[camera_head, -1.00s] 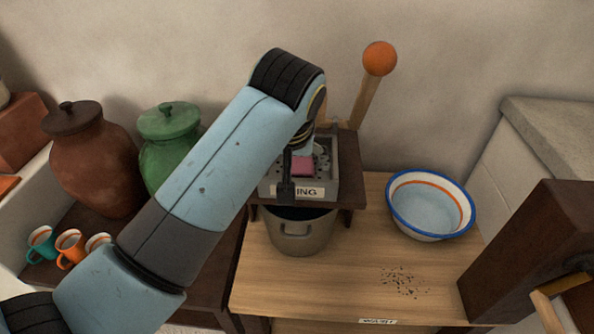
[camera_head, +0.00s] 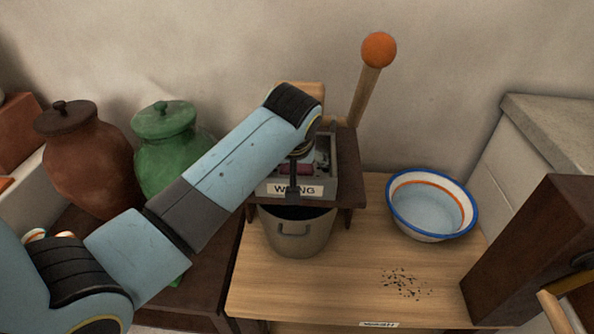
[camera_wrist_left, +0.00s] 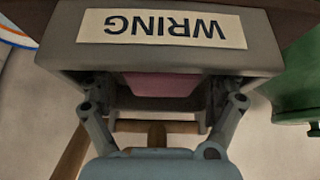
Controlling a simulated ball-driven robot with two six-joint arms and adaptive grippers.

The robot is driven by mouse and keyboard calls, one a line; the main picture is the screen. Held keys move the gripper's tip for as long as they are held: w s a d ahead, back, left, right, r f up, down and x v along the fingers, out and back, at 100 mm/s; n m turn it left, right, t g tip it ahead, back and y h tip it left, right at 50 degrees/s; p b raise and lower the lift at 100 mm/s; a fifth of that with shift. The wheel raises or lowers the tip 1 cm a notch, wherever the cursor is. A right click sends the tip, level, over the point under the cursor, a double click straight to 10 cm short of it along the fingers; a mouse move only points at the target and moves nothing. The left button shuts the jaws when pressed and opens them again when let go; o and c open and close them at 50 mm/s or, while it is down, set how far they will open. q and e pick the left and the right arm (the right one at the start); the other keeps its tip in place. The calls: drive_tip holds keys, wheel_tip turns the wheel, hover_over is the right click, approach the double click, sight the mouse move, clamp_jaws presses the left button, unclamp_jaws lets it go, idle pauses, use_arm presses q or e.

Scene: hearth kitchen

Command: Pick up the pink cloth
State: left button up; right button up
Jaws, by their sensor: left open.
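The pink cloth (camera_wrist_left: 160,84) lies inside a grey tray (camera_head: 328,186) whose front label reads WRING; the label shows upside down in the left wrist view. My left gripper (camera_wrist_left: 158,98) is open over the tray, with a finger on each side of the cloth and nothing held. In the head view the gripper (camera_head: 295,176) points down into the tray and hides most of the cloth. I cannot tell whether the fingers touch the cloth. My right gripper is not in view.
The tray sits on a small dark stand (camera_head: 347,180) above a metal pot (camera_head: 298,235). A wooden handle with an orange ball (camera_head: 379,50) rises behind. A blue-rimmed basin (camera_head: 432,203) and dark specks (camera_head: 405,284) are to the right. Green (camera_head: 168,140) and brown jars (camera_head: 85,155) stand left.

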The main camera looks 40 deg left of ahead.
use_arm(q)
drive_tip(key=shift+r, duration=0.1)
drive_tip(key=c, duration=1.4)
